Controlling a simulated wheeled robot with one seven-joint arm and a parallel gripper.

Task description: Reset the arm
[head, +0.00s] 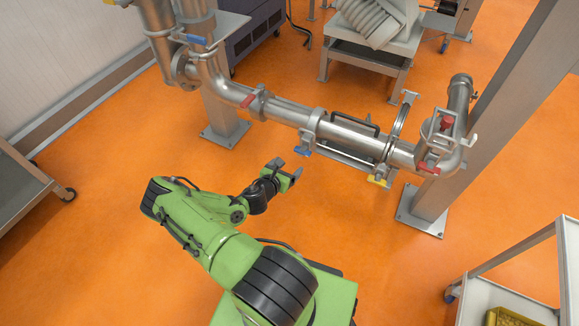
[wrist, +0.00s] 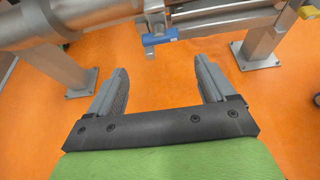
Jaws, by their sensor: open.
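My green arm (head: 205,225) reaches from the bottom of the head view toward the steel pipe assembly (head: 290,112). My gripper (head: 288,172) is at its end, in free air in front of the pipe and below it in the picture. In the wrist view my gripper (wrist: 160,85) shows two grey fingers spread wide apart, with only orange floor between them. A blue handle (wrist: 160,38) on the pipe lies beyond the fingertips, apart from them. The same blue handle shows in the head view (head: 302,151), just above my gripper.
Red handles (head: 249,100) and a yellow handle (head: 379,181) stick out from the pipe. A steel post (head: 480,130) stands at right. Carts stand at the left edge (head: 22,190) and lower right (head: 520,290). The orange floor left of my arm is clear.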

